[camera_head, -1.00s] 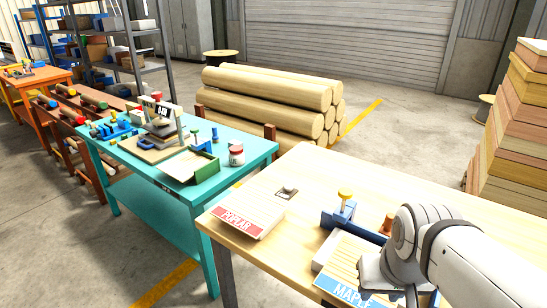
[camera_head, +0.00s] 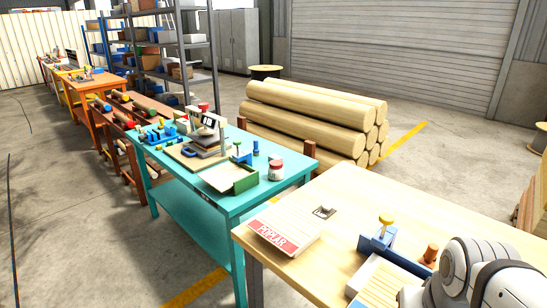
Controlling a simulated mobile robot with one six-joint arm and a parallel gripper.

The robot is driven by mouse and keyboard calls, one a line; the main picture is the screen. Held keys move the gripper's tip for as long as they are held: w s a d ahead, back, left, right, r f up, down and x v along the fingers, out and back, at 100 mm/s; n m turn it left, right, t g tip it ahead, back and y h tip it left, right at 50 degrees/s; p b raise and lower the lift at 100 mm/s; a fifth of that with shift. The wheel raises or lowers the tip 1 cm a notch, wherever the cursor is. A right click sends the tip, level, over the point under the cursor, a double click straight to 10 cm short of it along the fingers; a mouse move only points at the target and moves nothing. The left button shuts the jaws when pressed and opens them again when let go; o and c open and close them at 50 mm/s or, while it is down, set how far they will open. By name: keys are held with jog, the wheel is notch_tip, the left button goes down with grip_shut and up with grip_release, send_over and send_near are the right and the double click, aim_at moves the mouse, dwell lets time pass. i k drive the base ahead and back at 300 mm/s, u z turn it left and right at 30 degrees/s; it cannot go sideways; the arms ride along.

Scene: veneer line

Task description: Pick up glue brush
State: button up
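I cannot pick out a glue brush for certain; the small tools are too small to tell apart. A white jar with a red label (camera_head: 276,170) stands near the right end of the teal table (camera_head: 236,203). Left of it are a green-sided tray (camera_head: 245,181), a small blue and green item (camera_head: 240,153) and a blue upright piece (camera_head: 255,147). A blue rack of small tools (camera_head: 158,134) lies at the table's far left. My white arm is at the lower right, over the wooden bench (camera_head: 355,200). My gripper's fingers do not show.
A press-like device with a display (camera_head: 208,125) stands on the teal table. The wooden bench holds a POPLAR stack (camera_head: 285,228) and a blue clamp with a yellow knob (camera_head: 379,238). Logs (camera_head: 315,115) lie behind. Open floor (camera_head: 90,230) is at the left.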

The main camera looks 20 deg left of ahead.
aim_at(255, 152)
jog(key=u, duration=2.2)
jog(key=i, duration=4.1)
jog(key=z, duration=1.6)
